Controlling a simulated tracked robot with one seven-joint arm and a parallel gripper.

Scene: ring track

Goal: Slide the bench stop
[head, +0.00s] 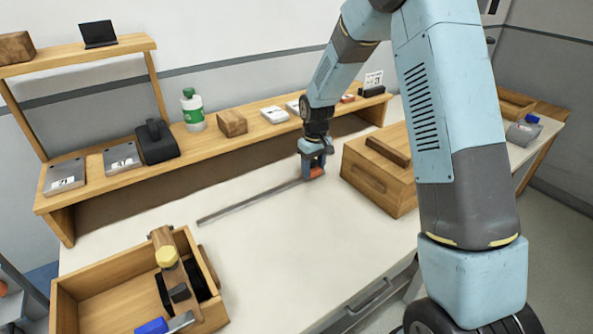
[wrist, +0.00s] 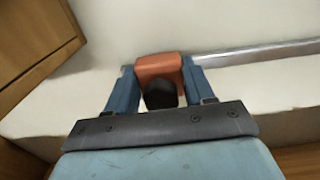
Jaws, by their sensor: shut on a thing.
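The bench stop is an orange block (wrist: 158,68) with a dark rounded knob (wrist: 160,95) on its near side. It sits at one end of the visible length of a thin grey metal rail (head: 250,201) on the pale bench top. My gripper (wrist: 158,88) has its blue fingers on both sides of the orange block and is shut on it. In the head view my gripper (head: 313,166) is at the right end of the visible rail, and a bit of orange shows beside it. The rail also runs off to the right in the wrist view (wrist: 255,53).
A wooden box (head: 382,178) stands close to the right of my gripper. A raised wooden shelf (head: 225,150) with several objects runs behind. An open wooden tray (head: 75,300) holding tools is at the front left. The bench top around the rail is clear.

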